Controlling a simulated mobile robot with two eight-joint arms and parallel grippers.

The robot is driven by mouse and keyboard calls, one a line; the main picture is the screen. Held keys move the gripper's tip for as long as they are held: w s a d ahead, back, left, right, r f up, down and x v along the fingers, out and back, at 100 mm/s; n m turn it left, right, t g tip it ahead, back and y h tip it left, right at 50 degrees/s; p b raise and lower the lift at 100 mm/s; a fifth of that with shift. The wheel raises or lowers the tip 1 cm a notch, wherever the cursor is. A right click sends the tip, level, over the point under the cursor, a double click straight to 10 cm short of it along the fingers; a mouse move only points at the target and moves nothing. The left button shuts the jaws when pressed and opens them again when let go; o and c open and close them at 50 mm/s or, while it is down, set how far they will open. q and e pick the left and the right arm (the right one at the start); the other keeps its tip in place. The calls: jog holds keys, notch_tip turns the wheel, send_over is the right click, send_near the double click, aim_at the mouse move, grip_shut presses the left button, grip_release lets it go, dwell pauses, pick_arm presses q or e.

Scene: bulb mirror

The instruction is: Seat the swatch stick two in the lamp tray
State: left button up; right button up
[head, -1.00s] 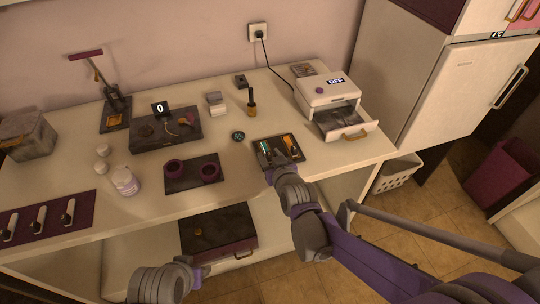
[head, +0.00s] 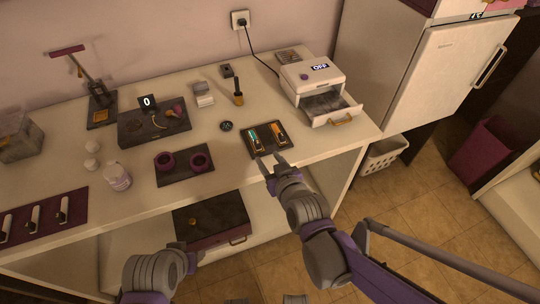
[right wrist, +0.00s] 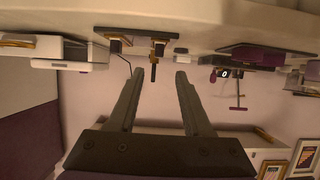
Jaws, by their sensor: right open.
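A small dark tray (head: 266,152) on the counter holds two slim sticks side by side. One has a teal part (head: 254,136) and the other an orange part (head: 279,131); I cannot tell which is swatch stick two. My right gripper (head: 269,160) is open and empty at the tray's front edge, fingers pointing toward it. In the right wrist view its fingers (right wrist: 158,76) are apart with nothing between them. The white lamp (head: 311,80), reading OFF, has its tray (head: 333,115) pulled out. My left arm shows at the bottom left, without its gripper.
A purple mat (head: 68,207) with three white-handled items lies far left. An open drawer (head: 213,217) is under the counter.

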jog(key=s+d+f+m+g+h, duration=0.1)
jog(key=s+d+f+g+h, duration=0.1)
jog(key=s+d, duration=0.5)
jog(key=s+d+f+m+g+h, duration=0.2)
jog(key=s+d+f+g, duration=0.2)
jog(key=s, duration=1.1)
jog(key=d+g, duration=0.2)
jog(key=d, duration=0.1)
jog(key=shift+d+f+m, duration=0.3)
jog(key=shift+d, duration=0.1)
